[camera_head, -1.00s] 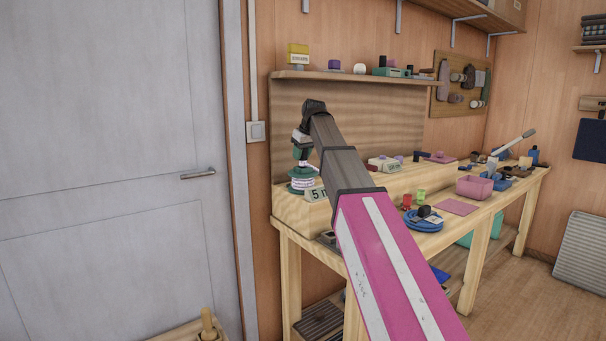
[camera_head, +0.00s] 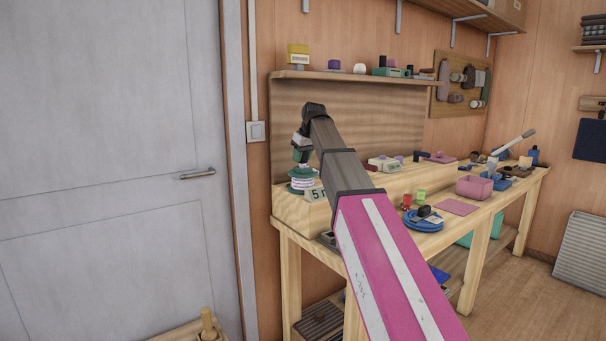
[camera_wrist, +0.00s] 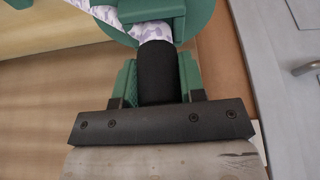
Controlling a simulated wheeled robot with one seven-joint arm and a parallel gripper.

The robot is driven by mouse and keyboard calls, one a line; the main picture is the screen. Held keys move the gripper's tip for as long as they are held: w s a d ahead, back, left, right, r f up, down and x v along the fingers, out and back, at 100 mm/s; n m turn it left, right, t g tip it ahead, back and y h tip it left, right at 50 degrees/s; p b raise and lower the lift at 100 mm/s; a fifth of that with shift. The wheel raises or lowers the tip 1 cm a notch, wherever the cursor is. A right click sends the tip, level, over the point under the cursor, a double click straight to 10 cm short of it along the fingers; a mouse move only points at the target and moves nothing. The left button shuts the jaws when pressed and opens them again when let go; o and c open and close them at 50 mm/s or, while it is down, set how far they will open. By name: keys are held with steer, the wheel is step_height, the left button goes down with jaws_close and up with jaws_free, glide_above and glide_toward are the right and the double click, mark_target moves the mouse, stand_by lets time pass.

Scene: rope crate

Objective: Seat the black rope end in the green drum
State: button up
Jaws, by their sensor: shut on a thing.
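My gripper (camera_wrist: 158,84) has green fingers on both sides of the black rope end (camera_wrist: 157,68) and is shut on it. White-and-purple rope (camera_wrist: 154,32) runs from the black end up to the green drum (camera_wrist: 202,16), which shows at the top of the wrist view. A green block on the drum crosses over the rope there. I cannot tell whether the black end touches the drum. In the head view the green drum (camera_head: 302,190), wound with pale rope, stands at the left end of the bench, with my gripper (camera_head: 301,158) just above it.
A number card (camera_head: 314,195) stands right beside the drum, partly behind my arm. A shelf (camera_head: 350,77) with small items runs above. The wooden bench (camera_head: 285,208) continues right with a pink bin (camera_head: 475,188) and a blue coil (camera_head: 424,226). A grey door (camera_head: 110,150) is at left.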

steer(key=shift+f, duration=0.65)
stand_by(0.8)
steer(key=o, duration=1.2)
steer(key=shift+r, duration=0.1)
steer(key=v, duration=1)
steer(key=shift+s+r, duration=0.1)
steer(key=shift+r, duration=0.2)
steer(key=shift+s, duration=0.1)
